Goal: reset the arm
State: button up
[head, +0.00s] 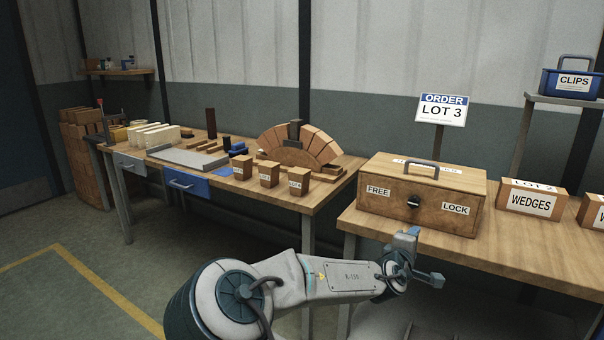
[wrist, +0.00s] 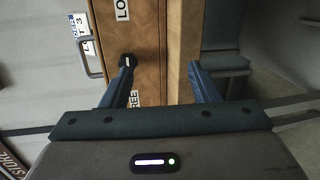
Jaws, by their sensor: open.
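My gripper (head: 424,258) is in front of the right bench, just below the wooden box, with its two fingers spread apart. In the wrist view my gripper (wrist: 161,66) shows both blue fingers with nothing between them. The wooden box (head: 380,215) has a dark knob (head: 413,202) between a FREE label and a LOCK label, and a handle on its closed top. The knob (wrist: 127,60) also shows in the wrist view, just beyond the tip of the left finger. I cannot tell there whether they touch, but in the head view the gripper is apart from the knob.
The right bench edge (head: 480,253) is close to my gripper. A WEDGES box (head: 531,199) stands right of the wooden box, and an ORDER LOT 3 sign (head: 441,110) behind it. The left bench (head: 270,205) holds a brick arch (head: 296,148) and several blocks. Floor between the benches is open.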

jog(key=s+d+f+m+g+y+p, duration=0.2)
jog(key=s+f+m+g+p, duration=0.1)
jog(key=s+f+m+g, duration=0.3)
jog(key=s+a+f+m+y+p, duration=0.1)
jog(key=s+a+m+y+p, duration=0.15)
jog(key=s+a+y, duration=0.2)
jog(key=s+a+r+m+g+y+p, duration=0.1)
jog(key=s+a+r+p, duration=0.3)
jog(key=s+a+r, duration=0.3)
jog(key=s+a+r+m+g+y+p, duration=0.1)
jog(key=s+a+r+g+y+p, duration=0.1)
jog(key=s+a+r+p, duration=0.2)
jog(key=s+a+r, duration=0.3)
jog(key=s+r, duration=0.5)
jog(key=s, duration=0.1)
jog(key=shift+s+r+m+g, duration=0.2)
jog(key=shift+s+m+g, duration=0.1)
jog(key=shift+s+m, duration=0.05)
jog(key=shift+d+y, duration=0.1)
jog(key=shift+y, duration=0.15)
jog(key=c, duration=0.5)
jog(key=shift+o, duration=0.2)
jog(key=shift+w, duration=0.15)
